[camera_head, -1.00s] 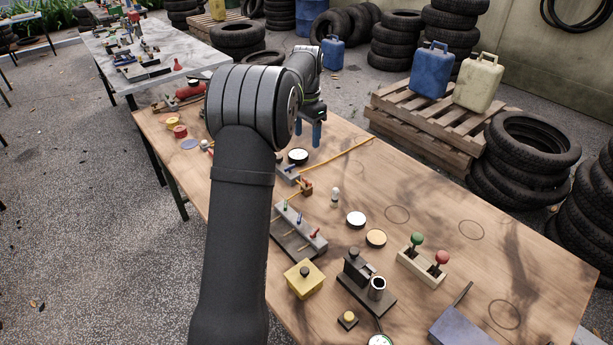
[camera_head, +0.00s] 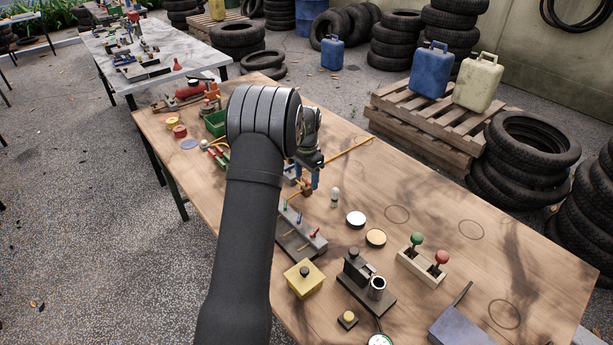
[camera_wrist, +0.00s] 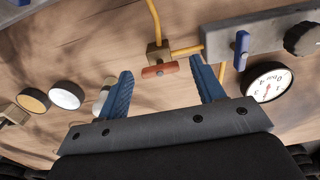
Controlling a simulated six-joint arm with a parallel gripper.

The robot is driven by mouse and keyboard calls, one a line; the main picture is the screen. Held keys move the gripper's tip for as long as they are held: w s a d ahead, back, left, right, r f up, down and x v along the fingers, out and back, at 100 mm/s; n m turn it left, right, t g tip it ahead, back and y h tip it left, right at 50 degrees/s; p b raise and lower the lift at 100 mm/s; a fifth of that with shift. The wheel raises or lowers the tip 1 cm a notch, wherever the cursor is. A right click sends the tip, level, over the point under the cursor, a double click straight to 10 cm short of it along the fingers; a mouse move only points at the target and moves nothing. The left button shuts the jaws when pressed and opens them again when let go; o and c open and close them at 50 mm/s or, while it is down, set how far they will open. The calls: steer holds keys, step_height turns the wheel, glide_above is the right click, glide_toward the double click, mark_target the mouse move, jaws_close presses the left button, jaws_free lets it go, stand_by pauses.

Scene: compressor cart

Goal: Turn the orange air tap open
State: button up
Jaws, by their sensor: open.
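The orange air tap shows in the wrist view as a short orange-red handle (camera_wrist: 160,71) on a brass valve body (camera_wrist: 157,50). The handle lies crosswise in the picture. A yellow hose joins the body from above, and a yellow pipe (camera_wrist: 187,51) runs right to a grey block. My gripper (camera_wrist: 160,66) is open, its two blue fingers on either side of the handle with a gap to each. In the head view my gripper (camera_head: 309,178) is over the brass body (camera_head: 306,188), which is partly hidden there. I cannot tell the remaining height.
The grey block (camera_wrist: 218,35) carries a blue tap (camera_wrist: 241,48) and a black knob (camera_wrist: 303,38). A dial gauge (camera_wrist: 268,82) sits close to the right finger. A small bulb-like item (camera_head: 334,196) stands near the gripper. Round discs (camera_head: 356,219) lie further right.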

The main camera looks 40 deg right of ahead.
steer(key=c, duration=1)
steer(key=shift+n, duration=0.3)
steer(key=n, duration=0.3)
steer(key=shift+n, duration=0.4)
steer(key=n, duration=0.3)
steer(key=shift+n, duration=0.3)
steer(key=n, duration=0.4)
steer(key=shift+n, duration=2)
steer(key=shift+r, duration=0.1)
